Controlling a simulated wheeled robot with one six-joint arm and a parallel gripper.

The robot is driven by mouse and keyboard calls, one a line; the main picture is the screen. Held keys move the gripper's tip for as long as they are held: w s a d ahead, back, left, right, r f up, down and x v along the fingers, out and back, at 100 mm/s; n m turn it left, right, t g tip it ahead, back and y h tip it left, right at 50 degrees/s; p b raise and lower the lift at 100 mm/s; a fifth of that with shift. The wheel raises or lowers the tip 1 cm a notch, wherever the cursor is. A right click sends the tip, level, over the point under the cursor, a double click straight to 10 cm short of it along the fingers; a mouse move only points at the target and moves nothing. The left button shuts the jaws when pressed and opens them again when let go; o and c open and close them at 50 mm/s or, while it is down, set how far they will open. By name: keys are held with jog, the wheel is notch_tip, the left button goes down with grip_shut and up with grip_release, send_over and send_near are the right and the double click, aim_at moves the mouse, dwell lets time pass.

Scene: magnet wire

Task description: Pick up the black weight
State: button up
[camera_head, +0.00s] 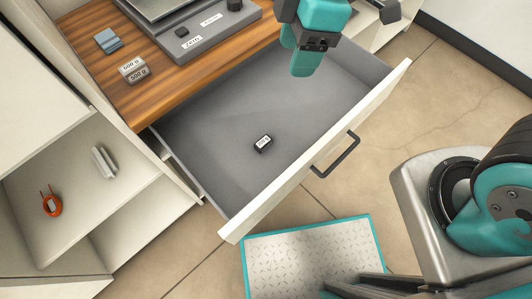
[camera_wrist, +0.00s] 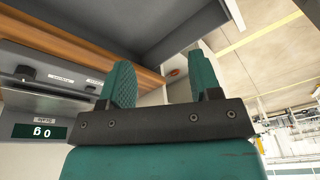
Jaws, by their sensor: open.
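The black weight (camera_head: 262,143) is a small dark block with a white label. It lies on the grey floor of the open drawer (camera_head: 205,125) in the head view. My gripper (camera_head: 302,62) is at the top of the head view, over the far part of the drawer, up and to the right of the weight and apart from it. In the wrist view my gripper (camera_wrist: 163,82) shows two teal fingers spread apart with nothing between them. The weight is not visible in the wrist view.
A scale (camera_head: 195,30) stands on the wooden counter (camera_head: 110,90); its display (camera_wrist: 40,131) reads 0 g. Near it are white weights (camera_head: 133,69) and a blue-grey block (camera_head: 107,40). The drawer's white front (camera_head: 325,150) has a dark handle (camera_head: 337,153). An orange item (camera_head: 51,203) sits on a shelf.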

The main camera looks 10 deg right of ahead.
jog(key=w+a+f+n+h+b, duration=0.1)
jog(key=w+a+f+n+b, duration=0.15)
jog(key=f, duration=0.45)
jog(key=w+a+f+n+b, duration=0.1)
jog(key=f+n+b, duration=0.1)
jog(key=f+n, duration=0.35)
jog(key=m+b, duration=0.1)
jog(key=b, duration=0.2)
send_over(263, 142)
jog(key=d, duration=0.1)
jog(key=f, duration=1.2)
jog(key=shift+w+f, duration=0.25)
jog(key=shift+w, duration=0.1)
jog(key=f, duration=0.2)
jog(key=f+b, duration=0.1)
jog(key=f, duration=0.1)
jog(key=a+f, duration=0.1)
jog(key=shift+s+f, duration=0.3)
jog(key=shift+f, duration=0.1)
grip_shut()
jog(key=shift+r, duration=0.1)
